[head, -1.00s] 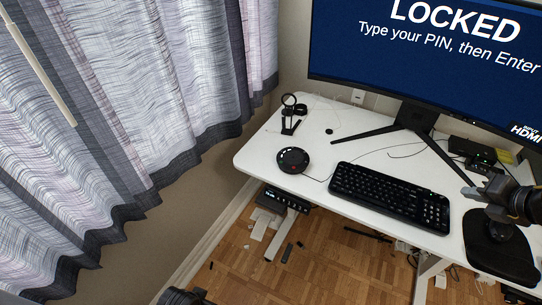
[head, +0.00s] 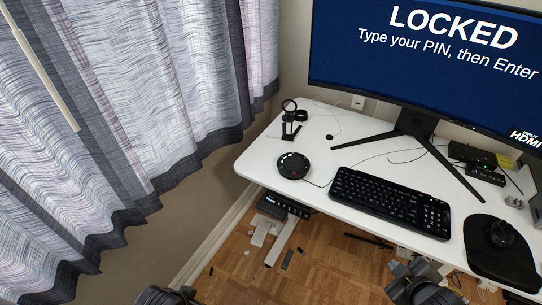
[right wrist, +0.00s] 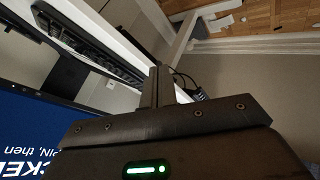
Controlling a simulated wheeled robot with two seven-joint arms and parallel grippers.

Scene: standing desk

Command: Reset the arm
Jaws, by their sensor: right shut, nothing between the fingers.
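My right gripper (head: 400,268) is in the head view at the bottom right, in front of the desk's front edge and over the floor. Its fingers (right wrist: 160,88) show in the right wrist view, shut together with nothing between them. A dark part of my left arm (head: 168,296) shows at the bottom edge of the head view. Its fingers cannot be made out.
The white desk (head: 290,210) bears a black keyboard (head: 390,203), a round black device (head: 293,165), a mouse (head: 502,233) on a black pad, and a monitor (head: 420,60) reading "LOCKED". Curtains (head: 130,110) hang at the left. Parquet floor (head: 330,265) lies below.

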